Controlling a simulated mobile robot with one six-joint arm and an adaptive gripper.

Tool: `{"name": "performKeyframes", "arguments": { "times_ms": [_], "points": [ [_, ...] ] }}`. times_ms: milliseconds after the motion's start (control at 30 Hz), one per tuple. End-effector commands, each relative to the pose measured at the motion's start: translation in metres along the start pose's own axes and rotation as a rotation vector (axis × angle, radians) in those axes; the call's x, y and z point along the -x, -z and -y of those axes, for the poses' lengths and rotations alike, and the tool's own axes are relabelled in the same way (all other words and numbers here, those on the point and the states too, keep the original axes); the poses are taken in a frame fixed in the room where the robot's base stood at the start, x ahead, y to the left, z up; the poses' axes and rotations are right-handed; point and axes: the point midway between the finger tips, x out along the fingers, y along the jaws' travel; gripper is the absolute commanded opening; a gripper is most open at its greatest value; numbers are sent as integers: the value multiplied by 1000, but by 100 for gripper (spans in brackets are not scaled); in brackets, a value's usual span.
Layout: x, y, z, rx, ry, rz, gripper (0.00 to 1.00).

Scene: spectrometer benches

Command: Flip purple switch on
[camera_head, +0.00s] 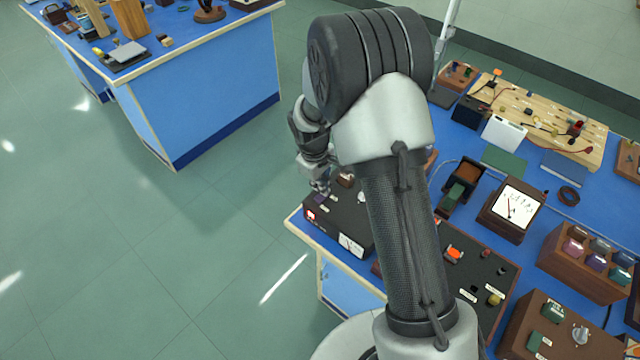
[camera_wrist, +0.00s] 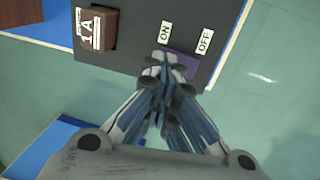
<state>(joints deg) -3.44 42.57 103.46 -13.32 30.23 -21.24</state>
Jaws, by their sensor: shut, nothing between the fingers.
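The purple switch (camera_wrist: 187,64) lies on a dark box (camera_wrist: 140,42) in the wrist view, partly hidden behind my fingers. A white ON label (camera_wrist: 165,33) stands by its left part and a white OFF label (camera_wrist: 205,41) by its right part. My gripper (camera_wrist: 167,66) is shut and empty, its tips over the left part of the switch, on the ON side. I cannot tell whether they touch it. In the head view my gripper (camera_head: 321,188) is above the black box (camera_head: 345,215) at the bench's left corner; the switch is too small to make out there.
A brown block marked 1A (camera_wrist: 98,28) sits on the box left of the switch. A red lit part (camera_head: 311,216) shows on the box's front. A meter (camera_head: 513,207) and a dark panel with knobs (camera_head: 480,270) are to the right. Open floor lies left.

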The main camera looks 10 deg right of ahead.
Motion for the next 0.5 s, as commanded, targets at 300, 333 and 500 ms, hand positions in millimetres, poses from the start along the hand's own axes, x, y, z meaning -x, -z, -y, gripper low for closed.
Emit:
{"name": "performKeyframes", "arguments": {
  "times_ms": [300,333,500],
  "points": [
    [1,-1,12,3,4,5,0],
    [1,-2,14,2,4,6,0],
    [3,-2,18,1,4,6,0]
  ]
}}
